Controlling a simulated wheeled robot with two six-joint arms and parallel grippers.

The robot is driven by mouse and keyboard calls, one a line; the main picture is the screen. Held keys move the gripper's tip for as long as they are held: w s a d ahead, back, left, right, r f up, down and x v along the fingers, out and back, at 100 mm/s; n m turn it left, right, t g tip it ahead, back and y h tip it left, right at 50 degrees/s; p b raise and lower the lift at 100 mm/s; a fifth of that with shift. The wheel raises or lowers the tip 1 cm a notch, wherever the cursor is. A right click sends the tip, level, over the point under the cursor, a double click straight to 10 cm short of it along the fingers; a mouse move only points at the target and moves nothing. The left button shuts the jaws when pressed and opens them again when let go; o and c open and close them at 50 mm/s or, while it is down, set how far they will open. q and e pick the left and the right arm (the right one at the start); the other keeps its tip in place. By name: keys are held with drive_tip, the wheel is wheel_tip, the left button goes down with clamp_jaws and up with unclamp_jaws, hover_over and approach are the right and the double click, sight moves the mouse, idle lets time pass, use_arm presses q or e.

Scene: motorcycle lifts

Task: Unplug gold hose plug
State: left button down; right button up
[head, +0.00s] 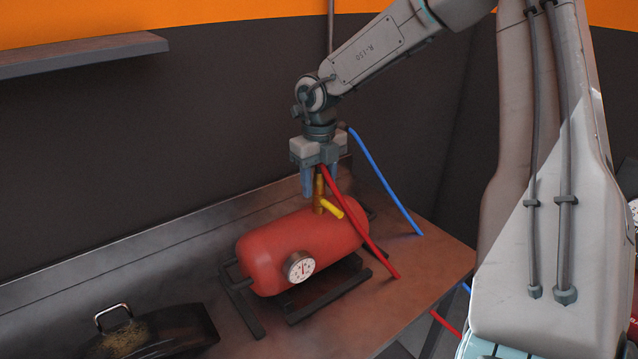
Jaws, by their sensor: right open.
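The gold hose plug (319,186) stands upright on top of a red tank (285,240), beside a yellow handle (332,209). My right gripper (320,185) points straight down over the tank, with its blue fingers on either side of the plug's upper part. The fingers are apart, and I cannot tell whether they touch the plug. A red hose (352,215) and a blue hose (383,177) run down from near the gripper to the bench. The red hose partly covers the right finger. My left gripper does not show.
The tank has a round white gauge (299,266) and rests on a dark frame (330,292) on a brown bench (395,300). A dark object with a metal handle (150,335) lies at the front left. A grey shelf (80,55) juts from the upper left wall.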

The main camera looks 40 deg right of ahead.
sight(319, 166)
idle(0.3)
clamp_jaws()
drive_tip(key=shift+r, duration=0.15)
drive_tip(key=shift+r+p, duration=0.9)
drive_tip(key=shift+r, duration=2)
